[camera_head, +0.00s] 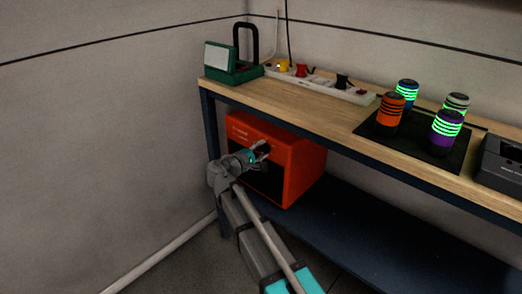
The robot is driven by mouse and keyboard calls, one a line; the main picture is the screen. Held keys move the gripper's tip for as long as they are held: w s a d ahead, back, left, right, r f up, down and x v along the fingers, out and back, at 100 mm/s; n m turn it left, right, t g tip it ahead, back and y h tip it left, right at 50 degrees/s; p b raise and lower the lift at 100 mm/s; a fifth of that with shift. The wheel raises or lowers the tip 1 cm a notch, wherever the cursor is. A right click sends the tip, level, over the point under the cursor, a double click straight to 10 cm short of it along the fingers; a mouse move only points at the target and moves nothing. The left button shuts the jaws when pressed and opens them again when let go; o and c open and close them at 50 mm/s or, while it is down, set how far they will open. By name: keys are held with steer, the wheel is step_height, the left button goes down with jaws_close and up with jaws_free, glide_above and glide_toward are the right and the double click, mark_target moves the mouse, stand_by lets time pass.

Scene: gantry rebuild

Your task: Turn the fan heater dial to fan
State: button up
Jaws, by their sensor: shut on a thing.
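The fan heater (300,172) is a red-orange box with a dark front, standing on the dark lower shelf under the wooden bench top. My arm comes up from the lower right, and my gripper (262,150) is at the heater's front, near its upper middle. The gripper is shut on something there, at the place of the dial. The dial itself is hidden by the gripper, so its setting cannot be read. Small pale lettering shows at the heater's upper left front.
On the bench top (290,95) are a green case (230,72), a white power strip (318,85) with several plugs, a black mat (450,155) with several glowing-striped cylinders, and a dark grey device (502,162). The lower shelf (375,225) is clear right of the heater. A bench leg (207,118) stands at left.

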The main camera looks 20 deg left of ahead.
steer(key=n, duration=0.4)
steer(key=shift+w+a, duration=0.1)
stand_by(0.4)
steer(key=o, duration=1.2)
steer(key=shift+c, duration=0.2)
